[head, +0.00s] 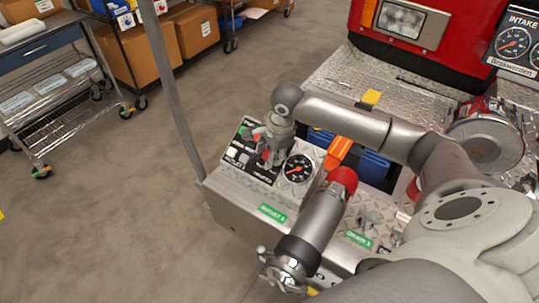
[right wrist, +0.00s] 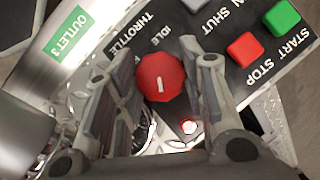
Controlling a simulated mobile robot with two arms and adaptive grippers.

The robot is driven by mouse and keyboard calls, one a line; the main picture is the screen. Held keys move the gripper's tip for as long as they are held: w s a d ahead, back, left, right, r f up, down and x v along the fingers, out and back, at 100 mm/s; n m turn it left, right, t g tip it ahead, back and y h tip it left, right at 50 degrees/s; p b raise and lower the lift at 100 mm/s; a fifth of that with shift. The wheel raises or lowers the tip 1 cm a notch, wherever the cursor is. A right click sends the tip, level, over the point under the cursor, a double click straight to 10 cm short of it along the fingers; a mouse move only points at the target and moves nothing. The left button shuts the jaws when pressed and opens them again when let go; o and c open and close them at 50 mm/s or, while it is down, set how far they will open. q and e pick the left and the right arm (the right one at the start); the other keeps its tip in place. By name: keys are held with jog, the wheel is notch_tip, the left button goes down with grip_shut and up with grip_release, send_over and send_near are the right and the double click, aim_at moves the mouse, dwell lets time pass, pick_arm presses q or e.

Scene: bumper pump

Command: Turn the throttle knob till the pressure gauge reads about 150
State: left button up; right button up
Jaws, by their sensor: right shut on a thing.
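The red throttle knob (right wrist: 160,72) is on the black control panel (right wrist: 235,55), beside the labels THROTTLE and IDLE. Its white mark runs nearly vertical in the right wrist view. My right gripper (right wrist: 163,88) has a finger on each side of the knob and is shut on it. In the head view my right gripper (head: 268,155) reaches down onto the panel and hides most of the knob. The round black pressure gauge (head: 298,169) sits just right of the panel; its numbers are too small to read. My left gripper is not in view.
A green START button (right wrist: 282,17) and a red STOP button (right wrist: 247,46) are near the knob. A grey pipe with a red collar (head: 342,178) stands right of the gauge. An INTAKE gauge (head: 513,42) is at the far right. A grey post (head: 172,85) rises at the left.

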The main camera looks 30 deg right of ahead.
jog(key=o, duration=1)
jog(key=v, duration=1.2)
